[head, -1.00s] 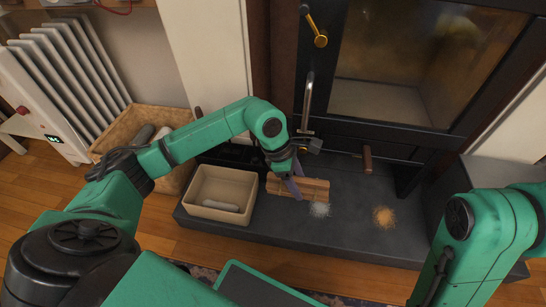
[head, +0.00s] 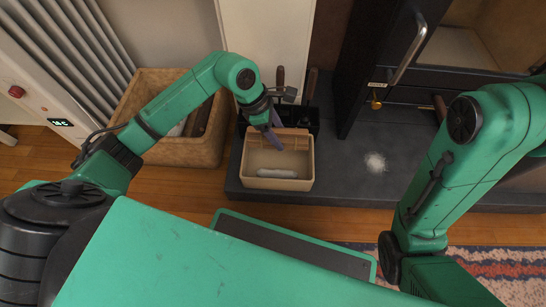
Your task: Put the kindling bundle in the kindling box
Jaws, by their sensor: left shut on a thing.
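The kindling box (head: 308,172) is a cream open box on the dark hearth, with a pale grey cylinder (head: 277,173) lying in it. My left gripper (head: 273,138) points down at the back part of the box, its purple fingers shut on the kindling bundle (head: 291,134). The bundle is light brown wood, partly hidden by the gripper. It shows along the box's back rim; I cannot tell whether it is above the rim or touching the box. My right arm comes in at the right, but its gripper is out of view.
A larger tan basket (head: 200,153) stands left of the box. A dark tool holder (head: 305,117) with handles stands close behind it. The stove (head: 400,95) is at the back right. White powder (head: 375,162) lies on the hearth (head: 340,180), otherwise clear right of the box.

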